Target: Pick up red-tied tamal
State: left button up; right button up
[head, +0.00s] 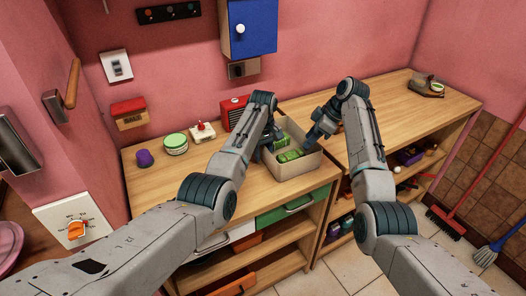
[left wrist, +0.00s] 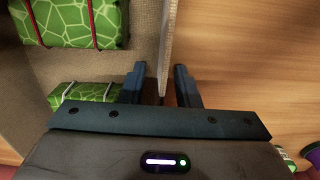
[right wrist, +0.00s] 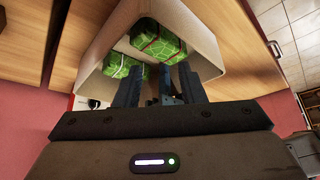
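The red-tied tamal (left wrist: 68,22) is a green leaf-patterned bundle with red ties, lying in a beige open box (head: 297,168). It also shows in the right wrist view (right wrist: 160,47) and as the nearer green bundle in the head view (head: 289,156). A second green tamal (left wrist: 88,93) with a pale tie lies behind it, toward the wall. My left gripper (left wrist: 160,80) is open, with its fingers on either side of the box's left wall; I cannot tell whether they touch it. My right gripper (right wrist: 155,82) is open at the box's back right side, near the tamales.
A green-lidded jar (head: 176,143), a purple cup (head: 144,158) and a red radio-like object (head: 234,112) stand left of the box. A blue cabinet (head: 252,27) hangs above.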

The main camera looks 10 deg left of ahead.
pick_arm(q)
grip_shut()
pick_arm(e)
jog(key=o, duration=0.6)
jog(key=shift+a, duration=0.1)
jog(key=o, duration=0.7)
jog(key=shift+w+a+r+m+h, duration=0.1)
jog(key=shift+a+r+m+h, duration=0.1)
jog(key=shift+m, duration=0.35)
jog(key=shift+a+r+m+h, duration=0.1)
jog(key=shift+a+m+h, duration=0.1)
jog(key=shift+m, duration=0.35)
jog(key=shift+o, duration=0.5)
jog(key=m, duration=0.1)
jog(key=a+r+m+h, duration=0.1)
jog(key=m, duration=0.2)
jog(key=shift+a+r+h, duration=0.2)
jog(key=shift+a+h, duration=0.05)
jog(key=shift+h, duration=0.05)
jog(key=m+h, duration=0.1)
jog(key=m, duration=0.3)
send_over(292, 155)
jog(key=shift+g, duration=0.3)
jog(key=f, duration=0.3)
jog(key=d+f, duration=0.1)
jog(key=f, duration=0.1)
pick_arm(q)
jog(key=shift+r, duration=0.1)
pick_arm(e)
jog(key=shift+x, duration=2.85)
